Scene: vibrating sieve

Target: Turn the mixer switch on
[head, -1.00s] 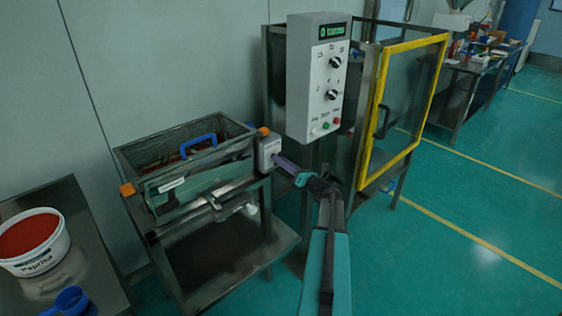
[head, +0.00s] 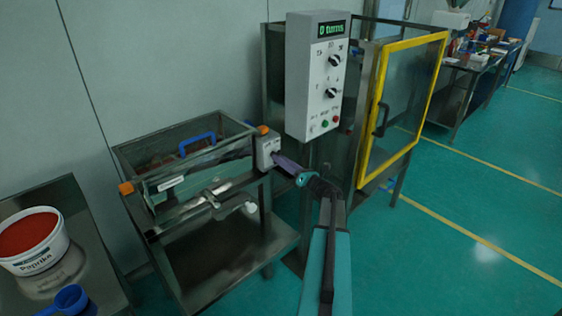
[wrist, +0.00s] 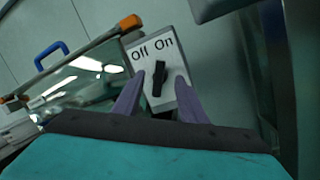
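The mixer switch is a light grey box (head: 268,150) on the right end of the sieve (head: 205,175). In the wrist view its plate (wrist: 138,50) reads "Off" on the left and "On" on the right. A black knob (wrist: 159,78) stands almost upright on it, its top leaning slightly right. My gripper (wrist: 157,98) has its two purple fingers apart, one on each side of the knob's lower part, with space between. It also shows in the head view (head: 276,158), right at the switch box; contact is not clear.
A grey control box (head: 318,80) reading "0 turns" stands close behind my arm, beside a yellow-framed door (head: 372,150). A blue handle (head: 198,140) sits on the sieve. A paprika tub (head: 35,245) and blue scoop (head: 70,298) are at lower left.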

